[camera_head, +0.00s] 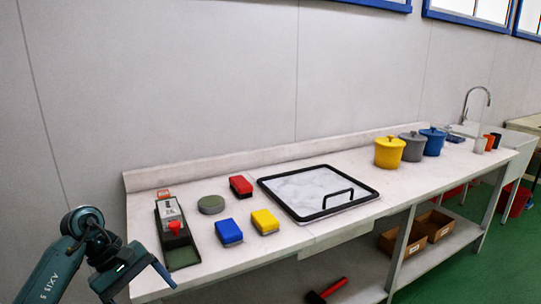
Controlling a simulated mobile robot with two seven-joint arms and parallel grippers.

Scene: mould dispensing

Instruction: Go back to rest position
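My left gripper (140,288) is at the lower left, in front of the worktop's left end. Its two fingers are spread apart, with nothing visible between them, and the lower part is cut off by the picture's bottom edge. My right gripper is not in view. The white worktop (300,240) runs along the wall.
A black-framed panel with a handle (320,186) lies mid-worktop. Yellow (389,154), grey (412,148) and blue (433,142) lidded pots stand further right, before a sink tap (477,92). Cardboard boxes (432,225) and a red-headed tool (326,291) are on the lower shelf.

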